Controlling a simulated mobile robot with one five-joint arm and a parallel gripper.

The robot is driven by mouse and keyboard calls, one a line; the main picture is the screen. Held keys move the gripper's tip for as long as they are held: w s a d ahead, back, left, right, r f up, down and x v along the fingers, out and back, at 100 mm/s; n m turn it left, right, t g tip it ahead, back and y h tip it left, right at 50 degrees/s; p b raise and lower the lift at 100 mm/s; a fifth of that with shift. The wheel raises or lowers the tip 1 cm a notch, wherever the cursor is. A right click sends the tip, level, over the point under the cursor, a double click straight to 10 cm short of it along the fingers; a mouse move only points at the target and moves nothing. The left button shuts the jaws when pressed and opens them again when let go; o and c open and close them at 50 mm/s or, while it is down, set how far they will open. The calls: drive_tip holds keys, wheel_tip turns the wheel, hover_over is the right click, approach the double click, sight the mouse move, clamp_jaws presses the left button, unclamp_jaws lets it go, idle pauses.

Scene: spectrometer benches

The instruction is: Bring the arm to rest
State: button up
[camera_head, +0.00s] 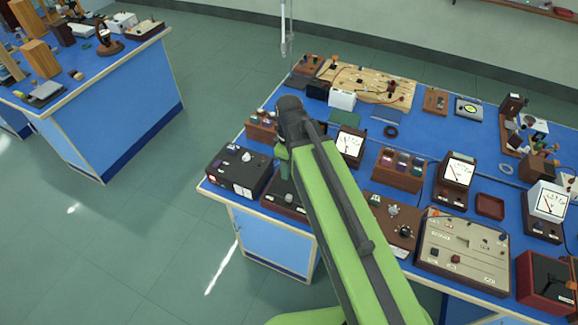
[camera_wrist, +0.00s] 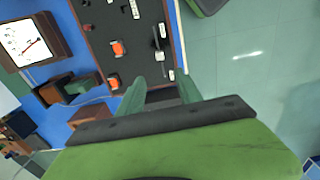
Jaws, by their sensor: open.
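My green arm (camera_head: 345,225) reaches out over the blue bench (camera_head: 262,232), with its dark wrist above the near-left part of the bench. My gripper (camera_wrist: 160,92) shows in the wrist view as two teal fingers, apart and with nothing held between them. In the head view the arm hides most of the gripper. Below the fingers in the wrist view is the dark panel of an instrument box (camera_wrist: 95,40) with orange knobs. I cannot tell how high the fingers are above it.
A black instrument box (camera_head: 240,170) stands near the bench's left edge. A meter with a white dial (camera_head: 350,143) is close to the wrist, and a wooden terminal box (camera_head: 400,171) is right of the arm. Another bench (camera_head: 110,100) stands at left, with clear floor (camera_head: 150,230) between.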

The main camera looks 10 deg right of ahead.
drive_tip(key=shift+r, duration=0.6)
drive_tip(key=s+d+f+m+b, duration=0.3)
drive_tip(key=d+f+m+b, duration=0.5)
drive_tip(key=m, duration=0.3)
drive_tip(key=shift+d+m, duration=0.3)
drive_tip(key=shift+d, duration=0.05)
idle(1.0)
